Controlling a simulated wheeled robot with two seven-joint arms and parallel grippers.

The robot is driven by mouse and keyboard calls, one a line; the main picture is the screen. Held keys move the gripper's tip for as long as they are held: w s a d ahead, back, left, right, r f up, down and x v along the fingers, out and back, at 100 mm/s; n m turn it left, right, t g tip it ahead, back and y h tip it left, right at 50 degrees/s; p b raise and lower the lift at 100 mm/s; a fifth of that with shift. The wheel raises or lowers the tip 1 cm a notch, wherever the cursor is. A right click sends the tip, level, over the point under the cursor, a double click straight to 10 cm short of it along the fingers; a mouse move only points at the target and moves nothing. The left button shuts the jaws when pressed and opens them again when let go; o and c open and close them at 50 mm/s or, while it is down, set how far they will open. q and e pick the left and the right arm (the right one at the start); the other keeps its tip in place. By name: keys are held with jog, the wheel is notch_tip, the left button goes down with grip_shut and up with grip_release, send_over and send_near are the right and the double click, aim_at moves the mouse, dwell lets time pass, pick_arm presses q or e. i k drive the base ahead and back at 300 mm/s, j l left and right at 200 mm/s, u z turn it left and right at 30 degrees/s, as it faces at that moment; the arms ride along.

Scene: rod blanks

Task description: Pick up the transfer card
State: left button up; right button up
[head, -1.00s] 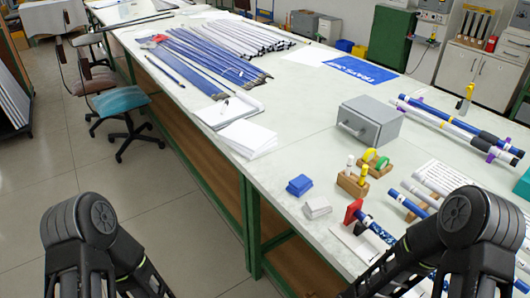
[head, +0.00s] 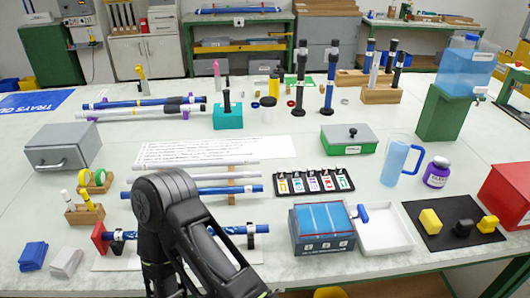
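I cannot tell for certain which item is the transfer card. A black rack (head: 314,181) in the middle of the table holds several small cards with coloured marks, too small to read. A stack of blue cards or packets (head: 33,256) and a white stack (head: 65,262) lie at the front left. A large white printed sheet (head: 215,151) lies flat behind the rods. My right arm reaches over the front of the table, but its gripper is out of view below. My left gripper is also out of view.
A blue-topped box (head: 322,229), white tray (head: 383,229) and black mat (head: 448,222) stand at the front right. Rods on holders (head: 192,191) lie behind my arm. A grey box (head: 63,148) is at left, a green-and-grey box (head: 349,139) right of centre.

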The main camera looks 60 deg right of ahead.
aim_at(296, 171)
jog(key=z, duration=2.5)
